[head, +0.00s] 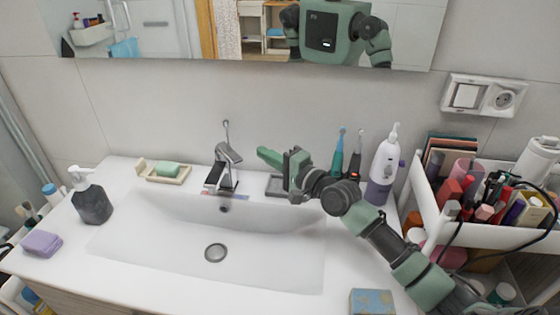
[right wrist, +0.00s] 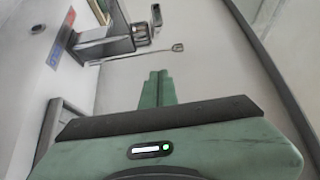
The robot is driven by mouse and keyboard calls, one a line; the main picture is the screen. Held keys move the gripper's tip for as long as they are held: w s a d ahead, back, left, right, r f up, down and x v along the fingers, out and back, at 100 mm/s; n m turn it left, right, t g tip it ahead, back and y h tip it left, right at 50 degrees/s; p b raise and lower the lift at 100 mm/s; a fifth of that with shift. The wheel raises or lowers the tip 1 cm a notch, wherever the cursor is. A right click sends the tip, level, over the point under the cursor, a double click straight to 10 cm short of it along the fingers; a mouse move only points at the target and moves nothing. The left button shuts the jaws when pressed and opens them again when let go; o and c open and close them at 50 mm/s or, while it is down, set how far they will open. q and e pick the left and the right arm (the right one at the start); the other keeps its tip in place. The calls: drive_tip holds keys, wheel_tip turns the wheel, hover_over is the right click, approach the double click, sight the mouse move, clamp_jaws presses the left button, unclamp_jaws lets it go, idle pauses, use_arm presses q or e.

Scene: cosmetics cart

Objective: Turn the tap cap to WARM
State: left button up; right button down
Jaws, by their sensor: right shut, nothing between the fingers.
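The chrome tap (head: 222,172) stands at the back middle of the sink, its cap (head: 229,152) on top and a thin rod with a looped end rising behind it. A red and blue marked strip (head: 220,196) lies at its base. My right gripper (head: 262,153) is right of the tap at about cap height, shut and empty, its fingers pointing left and apart from the cap. In the right wrist view the shut fingers (right wrist: 160,76) lie below the tap (right wrist: 112,42) and the rod (right wrist: 177,48). I cannot read the cap's setting. My left gripper is not in view.
Green soap (head: 167,169) sits in a dish left of the tap, with a dark pump bottle (head: 92,204) farther left. Toothbrushes (head: 338,152) and a white bottle (head: 387,160) stand behind my right arm. A full cosmetics cart (head: 490,237) is at right. The basin (head: 265,245) is empty.

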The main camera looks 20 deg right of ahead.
drive_tip(key=a, duration=0.1)
drive_tip(key=a+p, duration=0.1)
drive_tip(key=a, duration=0.1)
drive_tip(key=a+p, duration=0.1)
drive_tip(key=shift+w+a, duration=0.25)
drive_tip(key=shift+w, duration=0.1)
